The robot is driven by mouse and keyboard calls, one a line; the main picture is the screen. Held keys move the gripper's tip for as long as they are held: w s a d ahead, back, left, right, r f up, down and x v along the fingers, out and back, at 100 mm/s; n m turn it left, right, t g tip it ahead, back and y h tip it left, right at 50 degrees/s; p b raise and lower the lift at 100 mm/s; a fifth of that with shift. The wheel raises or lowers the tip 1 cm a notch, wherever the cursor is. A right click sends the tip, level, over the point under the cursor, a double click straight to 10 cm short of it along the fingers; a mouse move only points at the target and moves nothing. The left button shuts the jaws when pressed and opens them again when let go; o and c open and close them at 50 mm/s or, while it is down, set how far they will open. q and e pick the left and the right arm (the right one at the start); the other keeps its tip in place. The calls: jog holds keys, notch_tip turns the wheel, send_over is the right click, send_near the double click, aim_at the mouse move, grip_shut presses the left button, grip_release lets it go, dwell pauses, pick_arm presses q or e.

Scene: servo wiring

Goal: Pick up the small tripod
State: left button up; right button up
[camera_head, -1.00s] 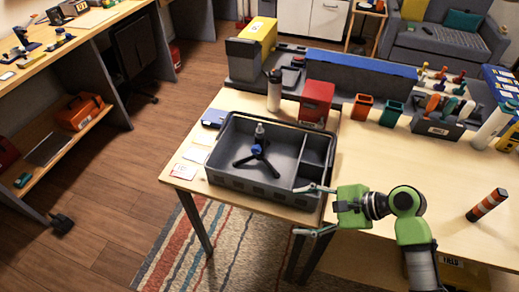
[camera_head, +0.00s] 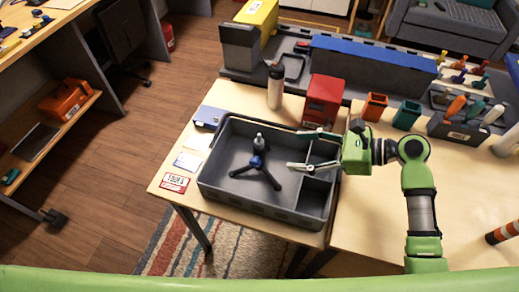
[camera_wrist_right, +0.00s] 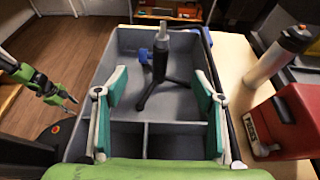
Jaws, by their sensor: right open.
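The small tripod (camera_head: 258,160) stands upright in the large compartment of a grey bin, its black legs spread. It has a blue knob and a grey top. It also shows in the right wrist view (camera_wrist_right: 160,65), ahead of the fingers. My right gripper (camera_head: 297,150) is open and empty over the bin's right part, to the right of the tripod and apart from it. Its green-padded fingers show wide apart in the right wrist view (camera_wrist_right: 158,112). My left gripper is not in the head view; a green arm (camera_wrist_right: 38,85) with a gripper shows at the left of the wrist view.
The grey bin (camera_head: 255,205) has smaller compartments on its right. A red box (camera_head: 323,100) and a bottle (camera_head: 275,87) stand behind it. Orange (camera_head: 375,106) and green (camera_head: 407,114) cups stand farther right. Cards (camera_head: 175,182) lie left of the bin.

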aim_at(261, 154)
jog(key=x, duration=0.4)
jog(key=s+p+x, duration=0.1)
jog(key=x, duration=0.2)
jog(key=shift+a+r, duration=0.15)
jog(key=shift+a, duration=0.15)
jog(key=shift+w+a, duration=0.15)
jog(key=a+f, duration=0.1)
jog(key=a+p, duration=0.1)
jog(key=shift+w+a+f, duration=0.15)
jog(key=shift+a+f, duration=0.15)
jog(key=shift+f, duration=0.05)
jog(key=shift+x, duration=0.95)
jog(key=shift+w+a+f, duration=0.1)
jog(key=shift+f, duration=0.15)
jog(key=c, duration=1.7)
pick_arm(q)
jog(key=s+r, duration=0.2)
jog(key=shift+s+a, duration=0.1)
jog(key=shift+s, duration=0.2)
pick_arm(e)
jog(key=shift+r, duration=0.1)
grip_shut()
